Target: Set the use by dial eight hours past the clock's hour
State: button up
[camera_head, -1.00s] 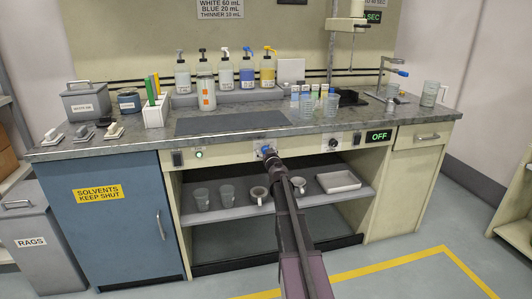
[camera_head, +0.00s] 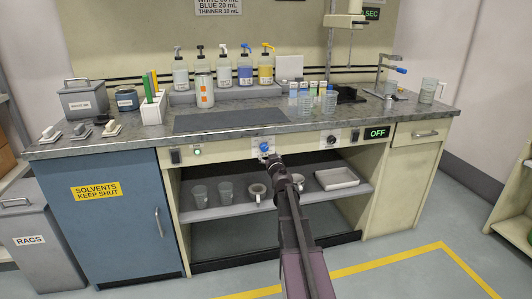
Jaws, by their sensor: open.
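A blue knob (camera_head: 264,147) sits on a white plate on the bench's front panel. A black knob (camera_head: 331,139) sits on another white plate to its right. The lettering round both is too small to read, so I cannot tell which is the use by dial. My gripper (camera_head: 271,161) is open and empty, just below and in front of the blue knob; whether it touches it I cannot tell. No clock is in view.
A green-lit switch (camera_head: 197,152) is left of the blue knob, and an OFF display (camera_head: 377,133) is at the right. Below is a shelf (camera_head: 230,208) with cups, mugs and a white tray (camera_head: 336,179). Bottles (camera_head: 202,80) and glasses stand on the bench top (camera_head: 420,107).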

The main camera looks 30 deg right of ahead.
jog(key=shift+v, duration=2.55)
jog(key=s+a+f+m+g+h, duration=0.1)
jog(key=s+a+f+m+g, duration=0.2)
jog(key=s+a+f+g, duration=1.2)
jog(key=s+a+f+n+g+y, duration=0.1)
jog(key=s+a+f+n+y, duration=0.1)
jog(key=s+a, duration=0.3)
jog(key=s+a+f+n+g+y, duration=0.1)
jog(key=s+a+n+y, duration=0.2)
jog(key=a, duration=1)
jog(key=shift+s+f+y, duration=0.3)
jog(key=shift+s+f, duration=0.05)
jog(key=shift+s, duration=0.85)
jog(key=shift+d, duration=0.1)
jog(key=shift+c, duration=0.3)
